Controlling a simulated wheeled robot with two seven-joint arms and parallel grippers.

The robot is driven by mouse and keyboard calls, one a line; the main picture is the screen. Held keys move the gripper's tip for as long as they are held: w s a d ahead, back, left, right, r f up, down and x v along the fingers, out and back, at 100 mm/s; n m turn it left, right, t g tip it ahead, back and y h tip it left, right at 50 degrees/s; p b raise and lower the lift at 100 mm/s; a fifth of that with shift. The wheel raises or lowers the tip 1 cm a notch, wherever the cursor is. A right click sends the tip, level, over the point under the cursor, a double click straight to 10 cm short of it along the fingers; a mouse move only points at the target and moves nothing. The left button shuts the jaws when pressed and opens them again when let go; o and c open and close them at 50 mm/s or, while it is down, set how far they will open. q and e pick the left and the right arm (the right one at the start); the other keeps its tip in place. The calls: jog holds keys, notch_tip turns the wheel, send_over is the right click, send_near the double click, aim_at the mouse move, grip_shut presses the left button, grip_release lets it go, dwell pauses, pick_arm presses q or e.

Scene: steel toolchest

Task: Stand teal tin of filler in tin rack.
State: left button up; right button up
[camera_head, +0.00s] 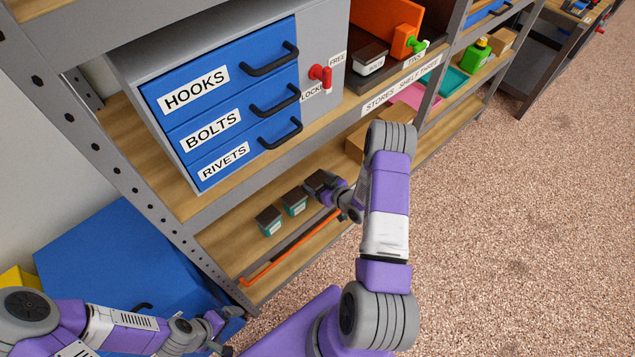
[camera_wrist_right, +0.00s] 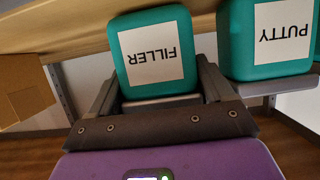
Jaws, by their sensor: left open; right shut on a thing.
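The teal tin of filler (camera_wrist_right: 157,52), with a white FILLER label, shows upside down in the right wrist view. My right gripper (camera_wrist_right: 160,92) is shut on it, one finger at each side. In the head view my right gripper (camera_head: 330,188) reaches over the lower shelf to a dark-lidded tin (camera_head: 317,181), partly hidden by the fingers. A teal PUTTY tin (camera_wrist_right: 268,40) is close beside the filler tin in the wrist view. Two dark-lidded teal tins (camera_head: 268,220) (camera_head: 294,202) stand in line on the shelf. My left gripper (camera_head: 218,322) is open and empty.
The blue-drawer chest (camera_head: 228,105) stands on the shelf above. A cardboard box (camera_head: 355,143) is farther along. A blue cabinet (camera_head: 110,260) stands at lower left. The floor at right is clear.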

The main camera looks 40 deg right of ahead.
jog(key=o, duration=0.8)
jog(key=shift+f, duration=0.15)
jog(key=shift+o, duration=0.2)
jog(key=shift+r, duration=0.2)
jog(key=shift+s+r+p, duration=0.15)
jog(key=shift+s+p, duration=0.15)
jog(key=shift+p, duration=0.05)
jog(key=a+p+v, duration=0.1)
jog(key=p+v, duration=0.1)
jog(key=v, duration=0.9)
jog(key=shift+d+p, duration=0.3)
jog(key=shift+d, duration=0.1)
